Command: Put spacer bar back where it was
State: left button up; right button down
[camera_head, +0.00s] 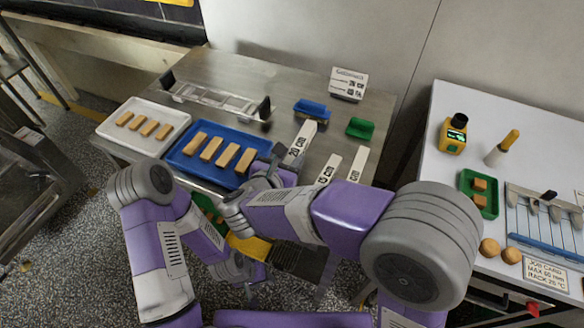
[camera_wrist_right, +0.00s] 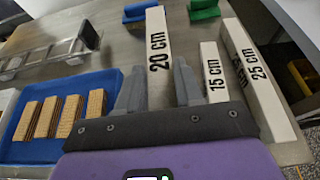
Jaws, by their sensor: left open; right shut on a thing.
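The white spacer bar marked 20 cm (camera_head: 300,140) is between the fingers of my right gripper (camera_head: 273,166), which is shut on it. In the right wrist view the 20 cm bar (camera_wrist_right: 158,45) points away from the gripper (camera_wrist_right: 158,95), its near end hidden by the gripper. Two other white bars lie to its right: the 15 cm bar (camera_wrist_right: 213,72) and the longer 25 cm bar (camera_wrist_right: 253,75). In the head view they are the shorter bar (camera_head: 328,170) and the bar beside it (camera_head: 357,165). My left gripper (camera_head: 250,284) is open and empty, low in front of the table.
A blue tray (camera_head: 176,159) and a white tray (camera_head: 103,129) hold bars of biscuit at left. A clear-railed frame (camera_head: 215,100) lies behind them. A blue bin (camera_head: 311,108), a green bin (camera_head: 360,128) and a card (camera_head: 348,84) stand at the back. A second table (camera_head: 500,130) is at right.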

notch_tip(320, 180, down, 3)
jog(key=shift+s+b, duration=0.1)
jog(key=shift+b, duration=0.2)
notch_tip(320, 180, down, 4)
jog(key=shift+f+b, duration=0.1)
jog(key=shift+b, duration=0.55)
jog(key=c, duration=1.2)
grip_release()
jog(key=o, duration=0.5)
jog(key=shift+c, duration=0.2)
